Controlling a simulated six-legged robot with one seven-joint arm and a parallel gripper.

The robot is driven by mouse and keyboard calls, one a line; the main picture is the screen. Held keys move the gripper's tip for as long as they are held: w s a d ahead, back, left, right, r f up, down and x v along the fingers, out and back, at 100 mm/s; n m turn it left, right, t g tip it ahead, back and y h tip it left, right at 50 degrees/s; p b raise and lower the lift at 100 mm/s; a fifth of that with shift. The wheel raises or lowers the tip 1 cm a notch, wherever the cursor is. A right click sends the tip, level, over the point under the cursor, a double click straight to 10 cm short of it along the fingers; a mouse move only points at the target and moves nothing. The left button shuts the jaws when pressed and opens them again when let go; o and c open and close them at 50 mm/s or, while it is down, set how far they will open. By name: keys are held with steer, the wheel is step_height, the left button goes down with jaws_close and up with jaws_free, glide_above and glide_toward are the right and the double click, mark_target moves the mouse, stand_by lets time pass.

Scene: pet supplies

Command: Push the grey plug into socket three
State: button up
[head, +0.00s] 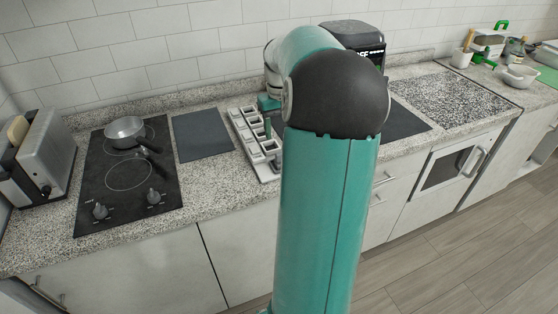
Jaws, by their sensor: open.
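A pale socket strip (240,126) with several square sockets in a row lies on the counter, partly hidden behind my arm. A small dark green upright piece (267,128) stands at the strip; I cannot tell what it is. I cannot make out the grey plug, and the socket numbers are too small to read. My gripper (268,104) shows only in part, as a small teal end above the far right side of the strip. It is open. Its fingertips and anything between them are too small or hidden to make out.
A black hob (112,187) with a metal pan (125,131) and a toaster (45,152) stand at left. A dark mat (202,136) lies left of the strip. A dark box (352,32) stands behind my arm. A bowl (519,76) is far right.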

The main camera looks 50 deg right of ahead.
mark_target(280, 153)
step_height(280, 153, down, 9)
steer(key=shift+f, duration=0.2)
steer(key=c, duration=1.1)
steer(key=shift+o, duration=0.2)
steer(key=shift+r, duration=0.1)
